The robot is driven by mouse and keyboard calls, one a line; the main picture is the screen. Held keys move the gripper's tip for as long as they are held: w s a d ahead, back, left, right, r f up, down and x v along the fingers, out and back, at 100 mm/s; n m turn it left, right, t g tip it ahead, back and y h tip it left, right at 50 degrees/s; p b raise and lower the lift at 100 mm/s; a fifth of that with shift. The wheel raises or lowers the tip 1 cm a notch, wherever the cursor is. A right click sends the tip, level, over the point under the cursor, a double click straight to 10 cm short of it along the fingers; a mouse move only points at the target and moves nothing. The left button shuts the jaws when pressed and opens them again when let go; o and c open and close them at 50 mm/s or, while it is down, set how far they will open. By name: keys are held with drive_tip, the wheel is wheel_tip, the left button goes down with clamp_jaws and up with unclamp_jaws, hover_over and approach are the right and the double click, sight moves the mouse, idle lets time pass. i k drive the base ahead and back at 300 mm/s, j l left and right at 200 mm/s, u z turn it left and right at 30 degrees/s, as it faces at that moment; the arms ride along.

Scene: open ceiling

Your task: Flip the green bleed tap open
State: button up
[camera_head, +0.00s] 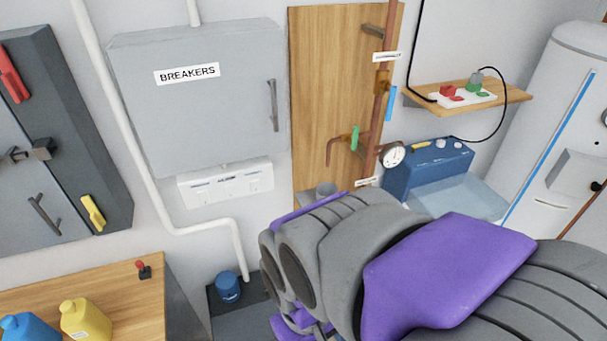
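The green bleed tap (355,137) is a small green lever on a copper branch pipe. The branch comes off the vertical copper pipe (376,120) on a wooden backboard (318,90). The lever stands roughly upright, and the branch ends in a down-turned spout (329,152) to its left. My arm, grey and purple, fills the lower right of the view, below the tap and apart from it in the picture. My gripper's fingertips cannot be made out, so whether it is open or shut does not show.
A round gauge (392,155) sits right of the tap, and a blue lever (389,103) is above it. A blue box (427,170) and a wooden shelf (515,94) are at right. A grey breaker cabinet (200,100) hangs left. A wooden bench (120,290) stands lower left.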

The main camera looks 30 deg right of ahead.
sight(352, 143)
drive_tip(key=z, duration=1.2)
